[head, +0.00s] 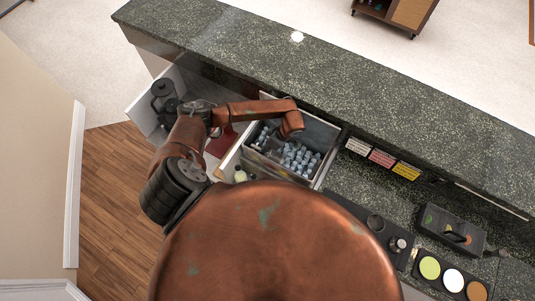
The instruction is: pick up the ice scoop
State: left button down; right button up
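My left gripper (278,140) is small and dark there, over or inside the bin. I cannot tell whether its fingers are open or shut, or whether they touch anything. I cannot make out the ice scoop; the arm and the bin's shaded left part may hide it. My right gripper is out of view.
A dark speckled raised counter (330,80) runs behind the bin. Black containers (163,98) stand in a white open compartment at left. Colored label cards (382,158), a black box (450,232) and round colored discs (453,279) lie to the right. My copper body covers the lower middle.

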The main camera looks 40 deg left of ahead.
pick_arm(q)
jog(key=shift+r, duration=0.1)
dwell(0.3)
jog(key=shift+w+r, duration=0.1)
jog(key=shift+r, duration=0.3)
notch_tip(320, 180, up, 9)
jog(key=b, duration=0.2)
jog(key=shift+d, duration=0.1)
dwell(0.4)
